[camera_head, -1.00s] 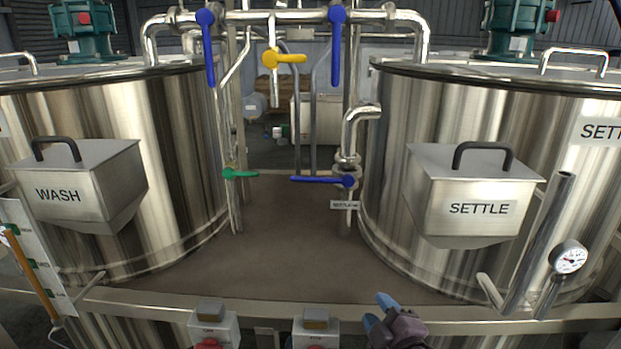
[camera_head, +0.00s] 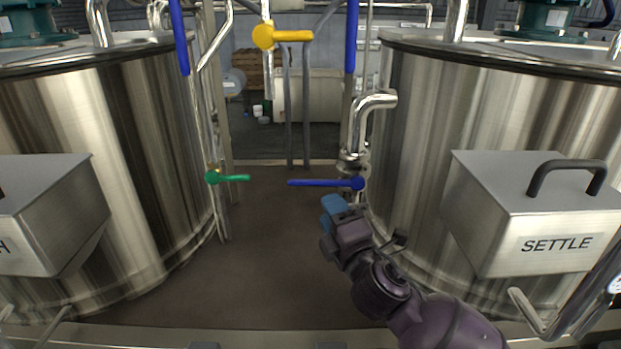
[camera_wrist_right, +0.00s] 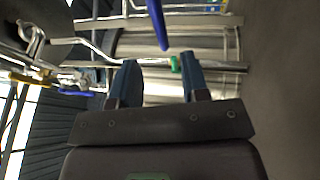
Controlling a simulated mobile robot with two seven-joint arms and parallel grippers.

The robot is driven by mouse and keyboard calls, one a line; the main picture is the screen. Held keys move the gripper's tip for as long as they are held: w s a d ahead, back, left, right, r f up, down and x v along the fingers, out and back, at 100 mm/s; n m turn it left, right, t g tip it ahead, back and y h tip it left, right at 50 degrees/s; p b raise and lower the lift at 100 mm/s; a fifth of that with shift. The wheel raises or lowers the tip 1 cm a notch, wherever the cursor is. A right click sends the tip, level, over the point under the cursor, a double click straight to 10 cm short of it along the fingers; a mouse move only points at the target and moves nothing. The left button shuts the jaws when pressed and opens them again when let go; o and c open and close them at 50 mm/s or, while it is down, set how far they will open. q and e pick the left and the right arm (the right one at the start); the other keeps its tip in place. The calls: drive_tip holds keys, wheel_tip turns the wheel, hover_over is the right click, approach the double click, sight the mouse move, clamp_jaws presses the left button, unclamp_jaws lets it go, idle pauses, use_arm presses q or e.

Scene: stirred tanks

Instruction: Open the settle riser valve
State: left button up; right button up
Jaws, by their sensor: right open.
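The settle riser valve has a blue lever (camera_head: 318,183) that points left, across its upright steel pipe beside the settle tank (camera_head: 420,120). The lever also shows at the top of the right wrist view (camera_wrist_right: 157,24), beyond the fingertips and between their lines. My right gripper (camera_head: 334,207) is just below the lever in the head view, apart from it as far as I can tell. In the wrist view its blue fingers (camera_wrist_right: 160,70) are spread with nothing between them. The arm hides the lower pipe and the tag there. My left gripper is not in view.
A green lever (camera_head: 230,178) sits on a pipe to the left, by the wash tank (camera_head: 120,130). The settle hopper (camera_head: 540,225) juts out at the right. The brown deck (camera_head: 260,270) between the tanks is clear.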

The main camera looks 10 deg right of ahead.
sight(313, 183)
drive_tip(key=p+x, duration=0.1)
drive_tip(key=x, duration=0.8)
drive_tip(key=shift+w, duration=0.1)
drive_tip(key=shift+c, duration=0.2)
clamp_jaws()
